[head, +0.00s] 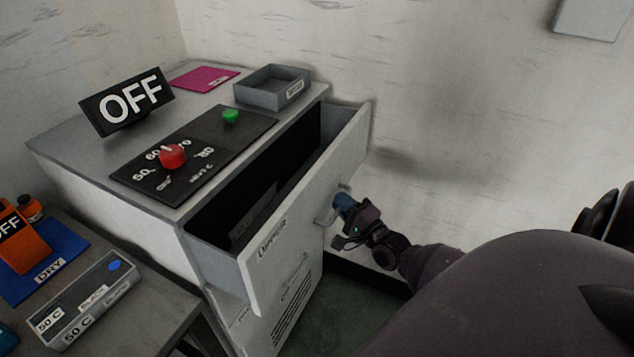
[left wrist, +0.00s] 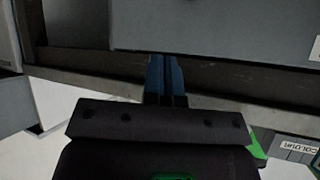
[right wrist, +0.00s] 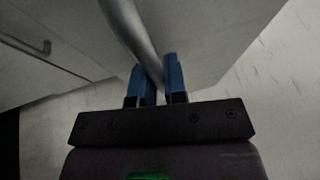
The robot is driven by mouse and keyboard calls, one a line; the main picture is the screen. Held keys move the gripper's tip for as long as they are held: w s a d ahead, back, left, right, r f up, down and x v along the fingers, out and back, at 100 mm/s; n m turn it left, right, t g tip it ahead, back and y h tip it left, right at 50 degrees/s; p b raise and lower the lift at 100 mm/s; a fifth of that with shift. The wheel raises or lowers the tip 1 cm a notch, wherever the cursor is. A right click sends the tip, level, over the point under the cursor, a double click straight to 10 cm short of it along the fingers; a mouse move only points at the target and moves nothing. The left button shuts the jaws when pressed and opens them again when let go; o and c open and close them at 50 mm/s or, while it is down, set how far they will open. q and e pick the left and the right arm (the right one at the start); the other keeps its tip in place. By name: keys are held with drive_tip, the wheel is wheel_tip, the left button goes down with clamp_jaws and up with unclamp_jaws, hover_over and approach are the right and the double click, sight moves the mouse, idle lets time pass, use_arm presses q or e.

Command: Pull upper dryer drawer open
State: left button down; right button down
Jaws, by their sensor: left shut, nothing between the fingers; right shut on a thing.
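The upper dryer drawer (head: 305,205), labelled UPPER, is pulled out from the dryer cabinet (head: 110,205), and its dark inside shows. My right gripper (head: 342,203) is at the drawer's front, shut on the curved metal drawer handle (head: 325,217). In the right wrist view the handle (right wrist: 128,28) passes between the blue fingers (right wrist: 156,80). My left gripper is outside the head view. In the left wrist view its blue fingers (left wrist: 165,75) are together and empty, close to a grey box-like surface (left wrist: 215,30).
On the dryer top are a black OFF sign (head: 127,102), a control panel with a red knob (head: 172,156) and green button (head: 231,116), a grey tray (head: 272,88) and a magenta card (head: 204,79). A side table (head: 150,310) at lower left holds a labelled 50 C box (head: 88,300).

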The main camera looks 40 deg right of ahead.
drive_tip(key=s+d, duration=0.3)
drive_tip(key=s, duration=0.4)
drive_tip(key=s+d+p, duration=0.1)
drive_tip(key=s+d, duration=0.2)
drive_tip(key=s, duration=0.4)
drive_tip(key=shift+s, duration=0.15)
drive_tip(key=c, duration=1.2)
unclamp_jaws()
drive_tip(key=s+f, duration=0.1)
drive_tip(key=s, duration=0.9)
drive_tip(key=shift+s+f, duration=0.35)
drive_tip(key=shift+f, duration=0.05)
drive_tip(key=shift+a, duration=0.15)
